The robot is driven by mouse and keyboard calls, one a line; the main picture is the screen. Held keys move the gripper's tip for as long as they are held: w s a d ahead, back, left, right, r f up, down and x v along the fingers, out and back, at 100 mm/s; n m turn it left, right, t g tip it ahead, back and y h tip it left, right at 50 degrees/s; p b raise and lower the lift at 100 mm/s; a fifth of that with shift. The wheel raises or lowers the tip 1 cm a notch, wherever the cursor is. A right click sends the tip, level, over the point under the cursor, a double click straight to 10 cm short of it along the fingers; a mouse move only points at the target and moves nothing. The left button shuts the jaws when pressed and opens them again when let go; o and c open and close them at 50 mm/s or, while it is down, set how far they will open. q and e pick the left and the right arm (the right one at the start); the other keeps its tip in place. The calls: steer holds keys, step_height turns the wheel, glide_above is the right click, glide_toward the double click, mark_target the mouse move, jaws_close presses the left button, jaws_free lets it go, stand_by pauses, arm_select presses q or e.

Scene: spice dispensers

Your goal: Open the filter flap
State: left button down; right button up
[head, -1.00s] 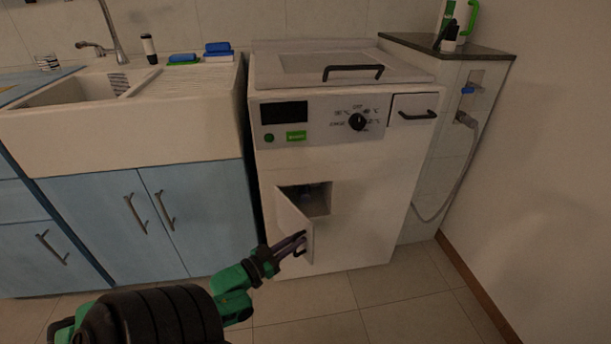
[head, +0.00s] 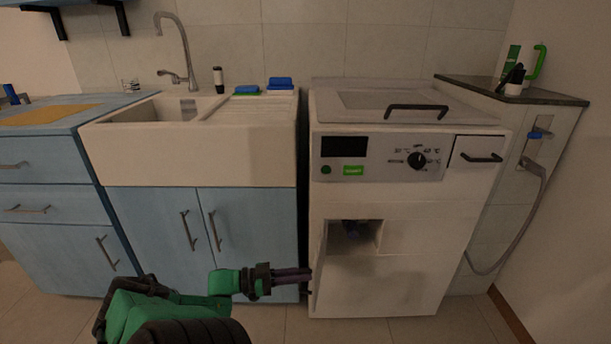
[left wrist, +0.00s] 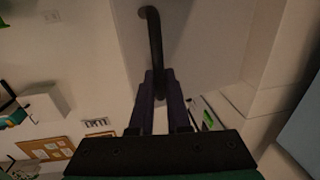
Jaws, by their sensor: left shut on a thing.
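The filter flap (head: 319,262) is low on the front of the white washing machine (head: 395,275). It stands swung out to the left of the square filter opening (head: 365,236), seen nearly edge-on. A dark filter part (head: 351,229) shows inside the opening. My left gripper (head: 305,278) is at the flap's outer edge, shut on its handle. The left wrist view shows the dark curved handle (left wrist: 153,40) at my left fingertips (left wrist: 160,82), with the pale flap panel (left wrist: 205,35) beside it. The right gripper is not in view.
Blue sink cabinets (head: 165,235) stand close on the left of the machine. A grey hose (head: 515,235) hangs on its right beside the wall. The tiled floor (head: 375,330) in front of the machine is clear.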

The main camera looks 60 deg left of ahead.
arm_select(q)
steer(key=shift+s+f, duration=0.1)
steer(key=shift+s, duration=0.05)
steer(key=c, duration=0.9)
jaws_free()
steer(key=shift+a, duration=0.1)
steer(key=b+v, duration=0.1)
steer(key=v, duration=1.3)
steer(key=shift+s+a, duration=0.15)
steer(key=shift+s, duration=0.05)
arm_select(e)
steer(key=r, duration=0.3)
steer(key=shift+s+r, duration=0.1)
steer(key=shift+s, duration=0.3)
